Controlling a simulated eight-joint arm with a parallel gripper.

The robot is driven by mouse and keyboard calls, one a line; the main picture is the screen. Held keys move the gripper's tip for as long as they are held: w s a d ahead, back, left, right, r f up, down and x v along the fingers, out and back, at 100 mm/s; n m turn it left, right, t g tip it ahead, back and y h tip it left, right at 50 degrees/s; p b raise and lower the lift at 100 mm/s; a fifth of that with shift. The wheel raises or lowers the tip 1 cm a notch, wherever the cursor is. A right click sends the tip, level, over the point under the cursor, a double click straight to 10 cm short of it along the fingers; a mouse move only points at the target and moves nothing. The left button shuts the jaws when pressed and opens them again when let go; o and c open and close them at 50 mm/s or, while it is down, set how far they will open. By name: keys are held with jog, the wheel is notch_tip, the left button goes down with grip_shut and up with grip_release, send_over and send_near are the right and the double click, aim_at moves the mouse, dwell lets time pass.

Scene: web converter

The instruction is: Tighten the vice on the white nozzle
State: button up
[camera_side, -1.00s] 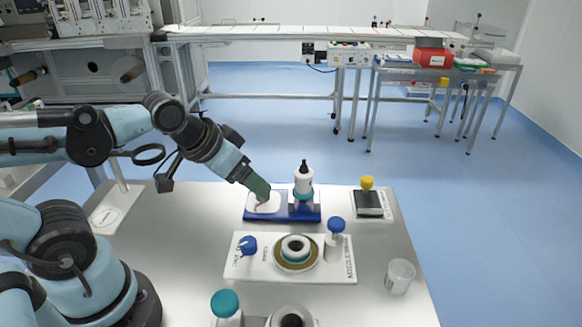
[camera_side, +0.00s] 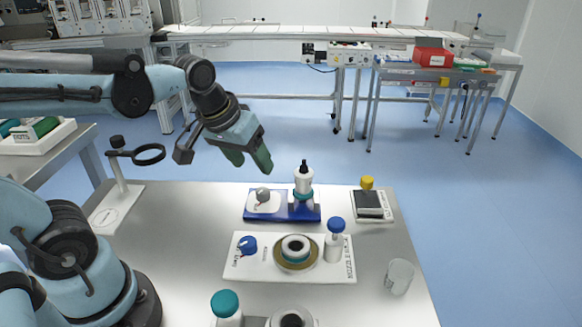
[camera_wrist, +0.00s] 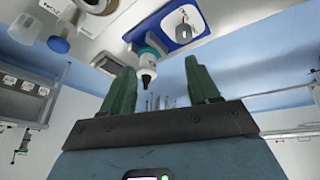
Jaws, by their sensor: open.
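A blue base (camera_side: 283,216) stands on the table and carries the white nozzle (camera_side: 304,183), upright with a black tip and a teal ring at its foot. Left of the nozzle, a small grey knob (camera_side: 263,194) sits on a white plate on the same base. I take this unit for the vice; I cannot tell how tight it grips. The wrist view also shows the nozzle (camera_wrist: 147,56), the blue base (camera_wrist: 134,42) and the knob (camera_wrist: 183,29). My gripper (camera_side: 250,163) is open and empty, in the air above and left of the knob, touching nothing.
In front lies a white board (camera_side: 255,270) with a round ring part (camera_side: 295,252), a blue-capped bottle (camera_side: 336,242) and a blue knob (camera_side: 246,245). A clear cup (camera_side: 399,276) is at right, a yellow-topped dark block (camera_side: 368,202) at back right. A ring stand (camera_side: 121,180) is at left.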

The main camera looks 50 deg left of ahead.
aim_at(263, 190)
jog(key=w+a+n+g, duration=0.5)
jog(key=w+n, duration=0.1)
jog(key=n, duration=0.2)
notch_tip(263, 190, down, 12)
jog(key=shift+w+f, duration=0.1)
jog(key=shift+f, duration=0.15)
dwell(0.3)
jog(key=shift+c, duration=0.3)
jog(key=c, duration=1)
